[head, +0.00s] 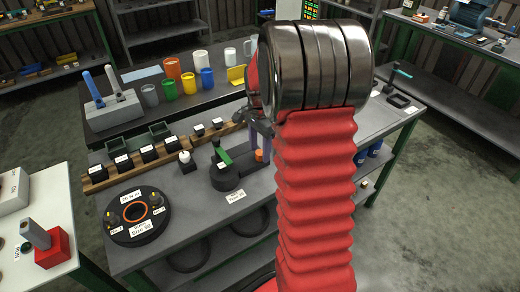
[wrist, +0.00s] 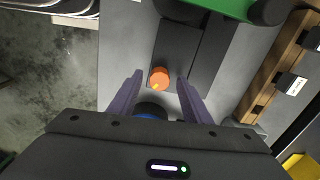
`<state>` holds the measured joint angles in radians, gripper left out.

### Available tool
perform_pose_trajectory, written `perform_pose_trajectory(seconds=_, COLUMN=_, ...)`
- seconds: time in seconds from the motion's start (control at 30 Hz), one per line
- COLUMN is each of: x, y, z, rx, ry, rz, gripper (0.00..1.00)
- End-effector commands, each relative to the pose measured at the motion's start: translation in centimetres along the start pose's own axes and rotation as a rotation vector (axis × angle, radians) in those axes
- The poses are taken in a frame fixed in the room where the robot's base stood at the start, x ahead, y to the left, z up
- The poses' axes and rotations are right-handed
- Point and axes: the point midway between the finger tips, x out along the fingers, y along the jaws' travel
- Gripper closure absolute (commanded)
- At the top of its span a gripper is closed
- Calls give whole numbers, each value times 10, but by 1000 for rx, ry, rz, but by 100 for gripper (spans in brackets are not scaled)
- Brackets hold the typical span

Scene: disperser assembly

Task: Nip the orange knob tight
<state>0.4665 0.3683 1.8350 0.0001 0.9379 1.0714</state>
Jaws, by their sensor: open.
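The orange knob (wrist: 159,78) shows in the wrist view between the two purple-grey fingers of my gripper (wrist: 159,84). The fingers stand apart, one on each side of it, with a gap on both sides. A small yellow mark shows on the knob's near edge in the wrist view. My red arm covers the area right of the fixture in the head view.
The green part (wrist: 215,8) lies at the top of the wrist view. A wooden rail (head: 150,160) with several black labelled blocks runs along the bench. A round black plate (head: 137,216) with an orange ring sits front left. Coloured cups (head: 188,83) stand behind.

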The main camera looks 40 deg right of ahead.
Motion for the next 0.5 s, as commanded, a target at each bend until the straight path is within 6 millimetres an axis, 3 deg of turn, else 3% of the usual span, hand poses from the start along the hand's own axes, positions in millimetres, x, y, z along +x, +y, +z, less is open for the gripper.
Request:
perform_pose_trajectory(seconds=0.17, x=-19, y=-1, z=0, rx=0, ry=2, rz=-3, gripper=56)
perform_pose_trajectory(seconds=0.5, x=-77, y=-1, z=0, rx=0, ry=2, rz=-3, gripper=56)
